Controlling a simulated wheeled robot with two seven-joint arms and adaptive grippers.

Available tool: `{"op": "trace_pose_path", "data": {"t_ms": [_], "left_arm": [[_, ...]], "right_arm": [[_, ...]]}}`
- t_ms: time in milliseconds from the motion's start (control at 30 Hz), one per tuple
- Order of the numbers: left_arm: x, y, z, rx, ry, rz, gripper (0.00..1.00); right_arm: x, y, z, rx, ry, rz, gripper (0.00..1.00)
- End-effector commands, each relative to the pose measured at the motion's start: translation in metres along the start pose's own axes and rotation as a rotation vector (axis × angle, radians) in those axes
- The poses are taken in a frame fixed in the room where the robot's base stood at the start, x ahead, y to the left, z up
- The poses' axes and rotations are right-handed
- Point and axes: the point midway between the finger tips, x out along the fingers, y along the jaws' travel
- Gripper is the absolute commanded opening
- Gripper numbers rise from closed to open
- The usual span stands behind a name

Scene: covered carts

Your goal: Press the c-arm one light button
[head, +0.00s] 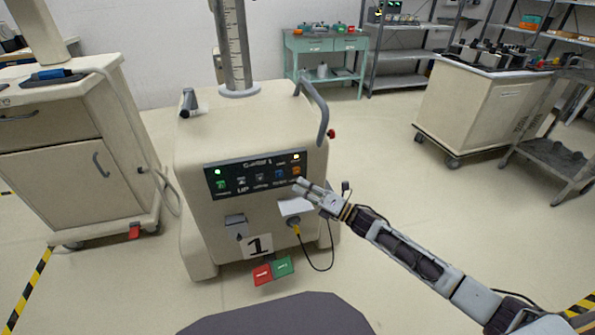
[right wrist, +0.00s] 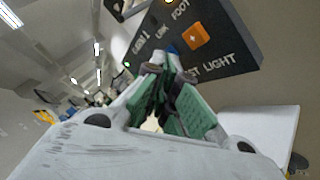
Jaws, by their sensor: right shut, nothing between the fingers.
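The c-arm one unit is a cream cabinet (head: 200,140) with a column on top and a "1" plate (head: 259,246) on its front. Its black control panel (head: 240,178) carries a row of coloured buttons and small lights. The orange light button (head: 297,170) is at the panel's right end; it also shows in the right wrist view (right wrist: 194,37), beside lettering ending in "LIGHT". My right gripper (head: 298,184) is shut and empty, its tips just below the orange button. In the right wrist view the fingertips (right wrist: 165,68) are left of and below that button; contact cannot be told.
A white ledge (head: 294,207) and a cable plug (head: 293,222) sit below the panel. Red and green pedals (head: 273,270) lie at the floor. A cream drawer cart (head: 75,150) stands left, another cart (head: 470,110) right. The floor between is clear.

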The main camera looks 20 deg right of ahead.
Motion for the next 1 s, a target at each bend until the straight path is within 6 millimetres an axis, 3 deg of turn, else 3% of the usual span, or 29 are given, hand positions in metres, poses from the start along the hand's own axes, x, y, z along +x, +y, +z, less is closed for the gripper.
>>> {"op": "trace_pose_path", "data": {"t_ms": [500,1000], "left_arm": [[-0.014,0.003,-0.007,0.000,0.000,0.000,0.61],[-0.014,0.003,-0.008,0.000,0.000,0.000,0.61]], "right_arm": [[-0.021,0.017,-0.015,0.000,0.000,0.001,0.00],[-0.024,0.018,-0.018,-0.001,0.000,0.000,0.00]]}}
